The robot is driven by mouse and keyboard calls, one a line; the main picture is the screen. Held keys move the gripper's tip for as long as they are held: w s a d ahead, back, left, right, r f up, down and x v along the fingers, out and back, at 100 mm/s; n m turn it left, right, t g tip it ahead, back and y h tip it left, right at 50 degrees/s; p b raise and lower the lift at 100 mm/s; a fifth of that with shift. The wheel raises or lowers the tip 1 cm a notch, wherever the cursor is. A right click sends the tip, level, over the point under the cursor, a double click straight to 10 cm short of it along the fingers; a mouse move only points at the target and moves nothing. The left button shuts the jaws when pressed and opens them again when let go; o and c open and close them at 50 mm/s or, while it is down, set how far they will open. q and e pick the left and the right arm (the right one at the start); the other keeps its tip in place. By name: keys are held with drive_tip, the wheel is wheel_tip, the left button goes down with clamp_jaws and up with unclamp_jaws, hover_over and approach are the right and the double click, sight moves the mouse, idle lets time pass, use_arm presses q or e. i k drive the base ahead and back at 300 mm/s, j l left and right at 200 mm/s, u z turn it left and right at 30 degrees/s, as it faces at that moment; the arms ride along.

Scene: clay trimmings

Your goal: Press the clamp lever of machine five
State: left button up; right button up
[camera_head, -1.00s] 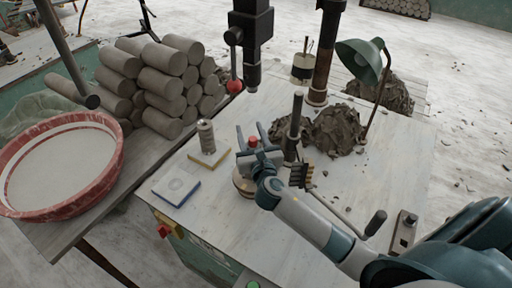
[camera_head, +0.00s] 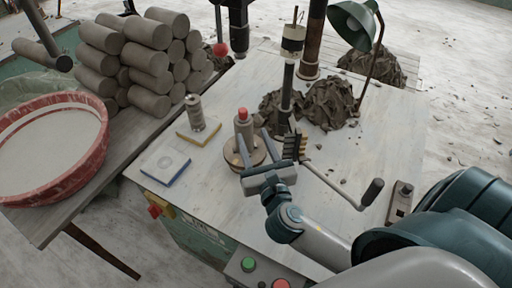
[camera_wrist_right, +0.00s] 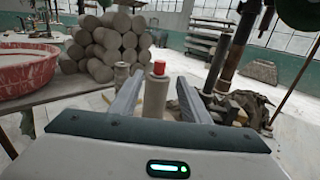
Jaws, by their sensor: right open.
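Which part is machine five's clamp lever I cannot tell for sure. A crank-like lever with a dark grip (camera_head: 372,191) lies low over the table at the right. A dark upright handle (camera_head: 288,84) stands behind the brush. A grey red-capped cylinder (camera_head: 243,128) stands upright on a round wooden base (camera_head: 235,157). My right gripper (camera_head: 253,140) is open and empty just in front of it. In the right wrist view the red-capped cylinder (camera_wrist_right: 156,95) shows between the spread fingers, beyond them. My left gripper is not in view.
Green and red buttons (camera_head: 248,264) are at the front.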

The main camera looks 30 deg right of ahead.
sight(220, 49)
drive_tip(key=k+j, duration=0.2)
drive_tip(key=k, duration=0.3)
drive_tip(key=k+j, duration=0.2)
drive_tip(key=k, duration=0.25)
drive_tip(key=k+j, duration=0.15)
drive_tip(key=k, duration=0.35)
